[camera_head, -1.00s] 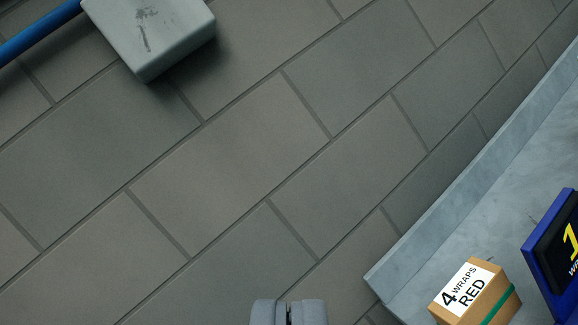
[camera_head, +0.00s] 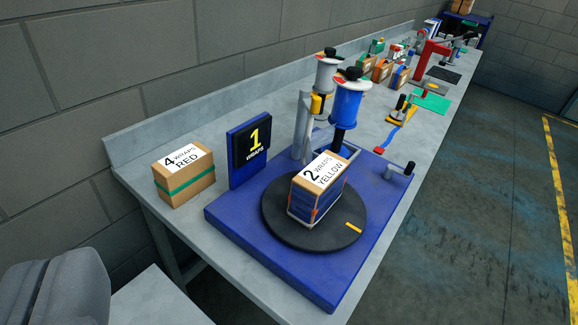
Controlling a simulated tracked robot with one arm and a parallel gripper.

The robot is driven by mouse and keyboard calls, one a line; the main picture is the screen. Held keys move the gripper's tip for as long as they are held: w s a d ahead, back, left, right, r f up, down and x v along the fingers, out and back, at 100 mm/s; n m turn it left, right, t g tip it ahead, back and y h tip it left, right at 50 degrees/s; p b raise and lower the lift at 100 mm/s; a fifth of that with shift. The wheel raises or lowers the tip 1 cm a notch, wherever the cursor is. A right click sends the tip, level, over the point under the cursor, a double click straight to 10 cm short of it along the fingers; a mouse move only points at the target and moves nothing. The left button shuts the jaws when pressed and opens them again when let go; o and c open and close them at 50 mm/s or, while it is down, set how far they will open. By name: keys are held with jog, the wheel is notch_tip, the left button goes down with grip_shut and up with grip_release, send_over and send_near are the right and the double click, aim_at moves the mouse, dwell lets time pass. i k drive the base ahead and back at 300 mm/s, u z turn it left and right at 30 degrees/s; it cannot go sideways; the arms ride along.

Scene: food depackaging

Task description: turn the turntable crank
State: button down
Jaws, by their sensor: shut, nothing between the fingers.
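The blue turntable station (camera_head: 228,218) sits on the near end of a grey bench. My gripper (camera_head: 42,285) is shut and empty at the lower left, well apart from the crank.
A box labelled "4 wraps red" (camera_head: 184,173) with a green band stands left of the sign. A post with a blue film roll (camera_head: 345,104) rises behind the turntable. More tools and boxes line the bench beyond. Floor (camera_head: 470,220) at right is clear.

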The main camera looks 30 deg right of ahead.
aim_at(389, 169)
jog(key=z, duration=1.25)
